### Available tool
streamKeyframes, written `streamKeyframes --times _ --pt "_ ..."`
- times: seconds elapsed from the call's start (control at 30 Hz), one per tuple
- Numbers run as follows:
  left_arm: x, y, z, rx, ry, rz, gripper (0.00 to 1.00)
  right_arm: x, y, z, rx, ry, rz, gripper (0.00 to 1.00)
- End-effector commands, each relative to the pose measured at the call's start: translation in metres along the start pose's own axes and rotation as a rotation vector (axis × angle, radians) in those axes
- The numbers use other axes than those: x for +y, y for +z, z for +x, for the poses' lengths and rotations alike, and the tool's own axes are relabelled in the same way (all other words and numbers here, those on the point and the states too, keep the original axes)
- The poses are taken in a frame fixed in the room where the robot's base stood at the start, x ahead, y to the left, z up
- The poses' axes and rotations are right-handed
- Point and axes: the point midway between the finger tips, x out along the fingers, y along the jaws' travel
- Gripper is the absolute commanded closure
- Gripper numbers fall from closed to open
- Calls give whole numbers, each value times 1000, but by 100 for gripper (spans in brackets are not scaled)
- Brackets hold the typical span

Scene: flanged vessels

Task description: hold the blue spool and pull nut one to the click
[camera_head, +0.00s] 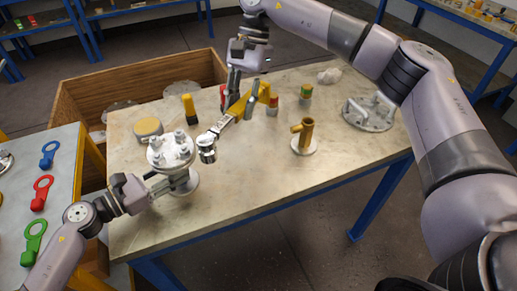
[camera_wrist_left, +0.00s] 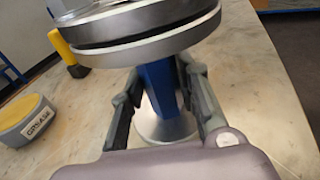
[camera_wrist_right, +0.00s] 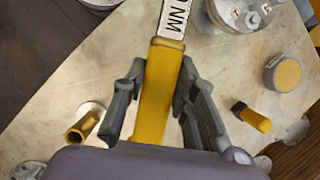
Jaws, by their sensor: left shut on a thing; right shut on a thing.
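The spool has a round grey top flange (camera_head: 170,151) with several bolts and nuts, and stands upright on a round base (camera_head: 184,183). Its blue neck (camera_wrist_left: 160,88) shows in the left wrist view. My left gripper (camera_wrist_left: 156,100) is shut on that neck, below the flange. My right gripper (camera_wrist_right: 158,100) is shut on the yellow handle (camera_wrist_right: 157,95) of a torque wrench. The wrench's silver head (camera_head: 207,150) is just right of the flange in the head view; I cannot tell whether it touches. I cannot tell which nut is number one.
A brass-coloured pipe piece (camera_head: 305,137) stands right of centre on the table (camera_head: 255,175). A flanged part (camera_head: 369,112) is at the right end. A yellow-topped tin (camera_head: 148,128) and a yellow-black piece (camera_head: 190,108) stand behind the spool. Coloured tags lie on the left table (camera_head: 58,195).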

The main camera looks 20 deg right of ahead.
Motion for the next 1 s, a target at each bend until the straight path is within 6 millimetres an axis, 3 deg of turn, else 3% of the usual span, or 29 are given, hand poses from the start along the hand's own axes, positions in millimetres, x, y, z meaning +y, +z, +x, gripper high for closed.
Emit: streamKeyframes --times 0.03,0.13,0.3,0.63,1.0 --pt "2 1 0 -2 4 1 93 -10 -2 -16 -1 -35 68 100" --pt "2 1 0 -2 4 1 93 -25 -6 -42 -2 -95 216 100" --pt "2 1 0 -1 4 1 93 -34 2 -55 -1 -167 395 100" --pt "1 1 0 -1 3 1 93 -36 20 -56 0 -238 574 100" --pt "1 1 0 -1 3 1 93 -37 11 -30 -1 -241 587 100"
